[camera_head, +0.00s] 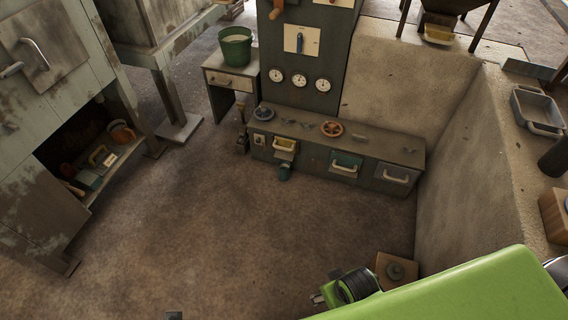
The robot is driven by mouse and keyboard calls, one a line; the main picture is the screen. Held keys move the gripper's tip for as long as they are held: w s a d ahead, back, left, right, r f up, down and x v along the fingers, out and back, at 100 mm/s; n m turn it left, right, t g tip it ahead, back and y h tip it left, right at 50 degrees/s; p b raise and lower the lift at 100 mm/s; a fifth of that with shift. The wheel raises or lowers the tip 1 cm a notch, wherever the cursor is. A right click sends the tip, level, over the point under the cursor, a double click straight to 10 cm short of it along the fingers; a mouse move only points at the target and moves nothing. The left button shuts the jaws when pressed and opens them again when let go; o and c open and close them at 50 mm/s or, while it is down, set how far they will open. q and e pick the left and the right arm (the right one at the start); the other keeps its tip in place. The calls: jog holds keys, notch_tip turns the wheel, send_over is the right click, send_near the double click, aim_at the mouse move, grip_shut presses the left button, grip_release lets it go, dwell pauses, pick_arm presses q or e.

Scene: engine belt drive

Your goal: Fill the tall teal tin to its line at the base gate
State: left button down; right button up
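My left gripper does not show clearly.
A teal front (346,162) and a grey front (397,174) line the bench, with a red handwheel (332,129) on top. A green bucket (235,48) stands on a side table. A wooden box (395,269) is by my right arm. The middle floor is clear.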

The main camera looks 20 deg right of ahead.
jog(key=shift+f, duration=0.15)
dwell(0.6)
jog(key=shift+f, duration=0.1)
jog(key=shift+s+f, duration=0.15)
jog(key=shift+f, duration=0.1)
jog(key=shift+w, duration=0.2)
jog(key=shift+s+f, duration=0.1)
jog(key=shift+f, duration=0.05)
jog(key=shift+f, duration=0.15)
dwell(0.3)
jog(key=shift+s+f+p, duration=0.15)
jog(key=shift+f+p, duration=0.05)
jog(key=shift+p, duration=0.1)
